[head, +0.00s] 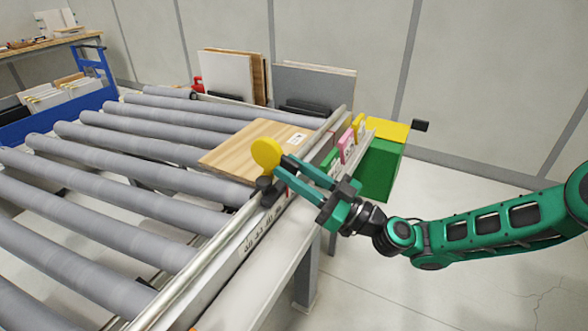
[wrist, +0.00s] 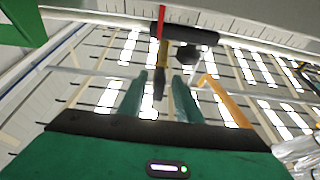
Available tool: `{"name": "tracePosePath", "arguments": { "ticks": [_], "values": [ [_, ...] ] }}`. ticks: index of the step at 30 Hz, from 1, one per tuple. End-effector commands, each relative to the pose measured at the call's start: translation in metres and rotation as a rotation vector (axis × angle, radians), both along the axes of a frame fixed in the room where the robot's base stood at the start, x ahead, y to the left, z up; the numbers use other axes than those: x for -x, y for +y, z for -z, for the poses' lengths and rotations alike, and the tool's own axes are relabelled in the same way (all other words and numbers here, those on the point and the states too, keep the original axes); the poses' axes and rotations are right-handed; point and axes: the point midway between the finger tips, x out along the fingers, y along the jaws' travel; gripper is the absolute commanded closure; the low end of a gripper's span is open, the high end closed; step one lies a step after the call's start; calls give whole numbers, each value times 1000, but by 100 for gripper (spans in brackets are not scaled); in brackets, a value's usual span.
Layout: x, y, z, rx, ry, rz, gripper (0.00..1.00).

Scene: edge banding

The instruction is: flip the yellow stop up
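The yellow stop (head: 266,153) is a round yellow paddle on a black mount (head: 266,183) at the edge of the roller conveyor. In the head view its disc stands above the rail, beside the front corner of a wooden board. My gripper (head: 280,168) reaches in from the right, its fingertips close to the stop's right side. Contact cannot be told. In the wrist view my gripper (wrist: 160,88) has its two fingers apart. A narrow yellow and black part (wrist: 162,55) shows in line with the gap, apparently the stop seen edge-on.
The wooden board (head: 245,148) lies on the grey rollers (head: 120,215). A metal rail (head: 215,255) runs along the conveyor's near edge. Pink and green blocks (head: 347,146) and a green box with a yellow top (head: 380,170) are behind my gripper. Floor at lower right is clear.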

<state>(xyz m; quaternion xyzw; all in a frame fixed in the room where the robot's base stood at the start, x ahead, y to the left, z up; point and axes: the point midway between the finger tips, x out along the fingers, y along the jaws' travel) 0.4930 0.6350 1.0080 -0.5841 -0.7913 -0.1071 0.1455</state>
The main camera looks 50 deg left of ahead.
Motion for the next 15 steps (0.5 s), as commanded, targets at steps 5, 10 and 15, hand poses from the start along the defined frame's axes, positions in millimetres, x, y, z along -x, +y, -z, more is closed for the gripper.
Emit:
{"name": "tracePosePath", "arguments": {
  "ticks": [5, 10, 15],
  "values": [
    [-6, -18, 8, 3, 2, 0, 69],
    [-15, -47, 20, 2, 4, 1, 69],
    [-21, -73, 30, 2, 4, 0, 69]
  ]
}}
